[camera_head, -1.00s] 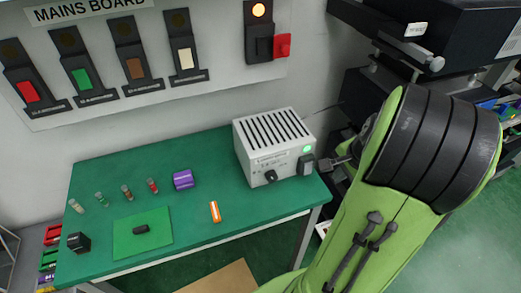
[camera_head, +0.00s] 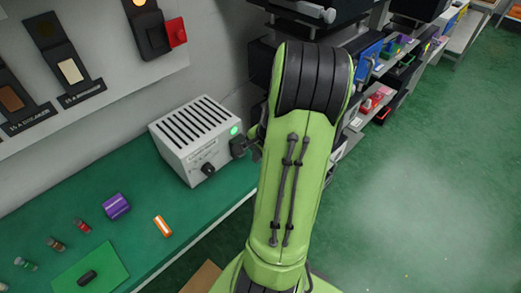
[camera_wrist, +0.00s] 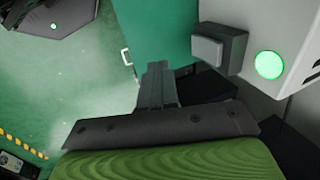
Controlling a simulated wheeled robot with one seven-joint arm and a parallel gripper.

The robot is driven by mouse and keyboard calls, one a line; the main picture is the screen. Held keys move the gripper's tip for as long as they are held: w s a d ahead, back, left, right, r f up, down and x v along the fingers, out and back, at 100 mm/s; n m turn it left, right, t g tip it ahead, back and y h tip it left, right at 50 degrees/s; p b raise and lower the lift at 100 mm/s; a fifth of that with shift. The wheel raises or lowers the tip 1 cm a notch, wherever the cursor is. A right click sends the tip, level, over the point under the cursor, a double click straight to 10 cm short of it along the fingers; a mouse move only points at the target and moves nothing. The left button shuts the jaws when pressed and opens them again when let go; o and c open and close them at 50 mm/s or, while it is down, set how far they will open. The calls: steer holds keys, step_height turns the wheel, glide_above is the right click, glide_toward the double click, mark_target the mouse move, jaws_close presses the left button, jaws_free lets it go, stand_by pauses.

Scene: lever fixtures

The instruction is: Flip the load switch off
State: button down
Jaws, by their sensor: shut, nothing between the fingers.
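The grey vented box (camera_head: 192,128) stands at the right end of the green bench. A green lamp (camera_head: 234,130) glows on its front, with a dark switch block (camera_head: 238,147) below it. In the wrist view the switch block (camera_wrist: 217,48) carries a light grey rocker, and the lit green lamp (camera_wrist: 268,65) is beside it. My gripper (camera_wrist: 157,68) is shut and empty, to the left of and below the switch block in that view, apparently apart from it. In the head view my green arm hides most of the gripper.
A dark knob (camera_head: 207,169) is on the box front. A purple block (camera_head: 116,206) and an orange-and-white piece (camera_head: 162,225) lie on the bench (camera_head: 190,205). Wall switches hang behind, including a red one (camera_head: 176,32). Shelves stand at the right; open green floor lies before them.

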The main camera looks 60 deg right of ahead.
steer(key=shift+x, duration=1.25)
steer(key=w, duration=0.2)
steer(key=shift+w+d, duration=0.3)
steer(key=shift+w, duration=0.05)
steer(key=shift+w+d, duration=0.1)
steer(key=shift+w, duration=0.45)
steer(key=shift+w+f, duration=0.1)
steer(key=shift+w+d+f+b, duration=0.1)
steer(key=shift+w+f+b, duration=0.15)
steer(key=shift+b, duration=0.25)
steer(key=shift+r+p, duration=0.95)
steer(key=shift+r, duration=0.05)
